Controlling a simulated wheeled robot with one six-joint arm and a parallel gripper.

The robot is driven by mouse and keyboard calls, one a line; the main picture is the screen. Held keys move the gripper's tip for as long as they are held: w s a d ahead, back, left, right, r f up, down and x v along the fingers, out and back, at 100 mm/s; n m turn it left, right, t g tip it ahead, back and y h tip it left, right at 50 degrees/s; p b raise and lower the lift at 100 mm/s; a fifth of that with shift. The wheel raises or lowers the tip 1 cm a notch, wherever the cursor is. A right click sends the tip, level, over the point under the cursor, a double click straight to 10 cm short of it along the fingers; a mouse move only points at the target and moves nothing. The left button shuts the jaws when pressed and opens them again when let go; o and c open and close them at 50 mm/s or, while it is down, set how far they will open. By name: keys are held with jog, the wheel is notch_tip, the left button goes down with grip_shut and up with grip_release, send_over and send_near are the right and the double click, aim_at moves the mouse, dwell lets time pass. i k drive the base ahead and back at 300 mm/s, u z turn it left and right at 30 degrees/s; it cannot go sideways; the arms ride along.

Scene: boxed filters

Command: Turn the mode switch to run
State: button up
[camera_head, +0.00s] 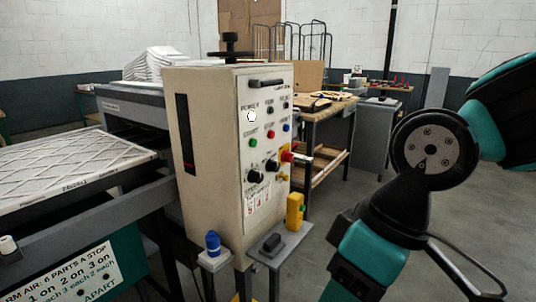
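A beige control cabinet (209,155) stands in the middle of the view, its panel (262,112) facing right. Two black rotary knobs sit low on the panel: one (271,165) near the red and yellow switch, the other (256,177) lower left. Their lettering is too small to read, so I cannot tell which is the mode switch or where either points. My teal and black arm fills the right side, apart from the panel. My gripper is not in view.
A red and yellow switch (287,156) juts from the panel's right side. A small stand (282,246) and a yellow box (295,208) are below. Open floor lies right of the cabinet.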

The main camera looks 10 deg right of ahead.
aim_at(273, 165)
jog(key=k, duration=0.6)
jog(key=z, duration=0.55)
jog(key=i, duration=1.25)
jog(key=u, duration=0.2)
